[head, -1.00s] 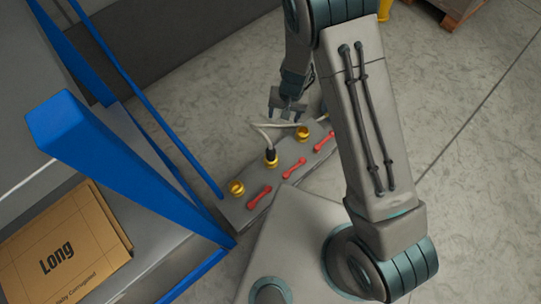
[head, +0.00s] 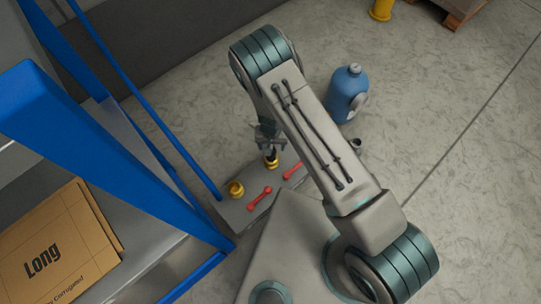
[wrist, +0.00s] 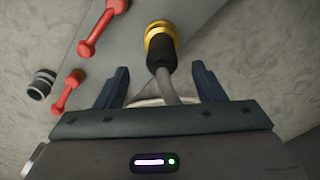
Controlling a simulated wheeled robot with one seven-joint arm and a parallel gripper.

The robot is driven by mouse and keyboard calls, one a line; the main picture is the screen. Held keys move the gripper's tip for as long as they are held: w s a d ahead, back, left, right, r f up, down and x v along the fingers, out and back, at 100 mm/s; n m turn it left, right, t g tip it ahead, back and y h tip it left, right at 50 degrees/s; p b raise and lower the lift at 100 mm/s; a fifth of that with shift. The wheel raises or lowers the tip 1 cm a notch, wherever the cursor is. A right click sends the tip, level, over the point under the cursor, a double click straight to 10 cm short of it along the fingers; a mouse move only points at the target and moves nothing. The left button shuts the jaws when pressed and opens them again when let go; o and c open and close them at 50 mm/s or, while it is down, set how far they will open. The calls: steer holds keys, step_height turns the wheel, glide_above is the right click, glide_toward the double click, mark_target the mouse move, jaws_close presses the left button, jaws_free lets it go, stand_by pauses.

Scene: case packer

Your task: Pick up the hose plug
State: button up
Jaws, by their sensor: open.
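The hose plug (wrist: 161,55) is a black plug on a pale grey hose (wrist: 170,88). In the wrist view it sits in a brass fitting (wrist: 160,32) on a grey panel, and the hose runs back between my fingers. My gripper (wrist: 160,68) is open, one finger on each side of the hose and plug's near end, with gaps visible on both sides. In the head view my gripper (head: 268,138) is just above the middle brass fitting (head: 271,162); my gripper and arm mostly hide the plug and hose there.
Another brass fitting (head: 236,189) and red valve handles (head: 260,198) lie along the panel. A blue rack post (head: 130,160) stands close on the left, with a cardboard box (head: 60,245) beside it. A blue jug (head: 346,95) stands on the floor beyond my arm.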

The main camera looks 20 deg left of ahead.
steer(key=f, duration=0.1)
steer(key=f+b, duration=0.1)
steer(key=f, duration=0.1)
steer(key=f+b, duration=0.1)
steer(key=f, duration=0.1)
steer(key=shift+w+a+f, duration=0.15)
steer(key=shift+w+f, duration=0.05)
steer(key=shift+w, duration=0.05)
steer(key=shift+r, duration=0.1)
steer(key=c, duration=1.2)
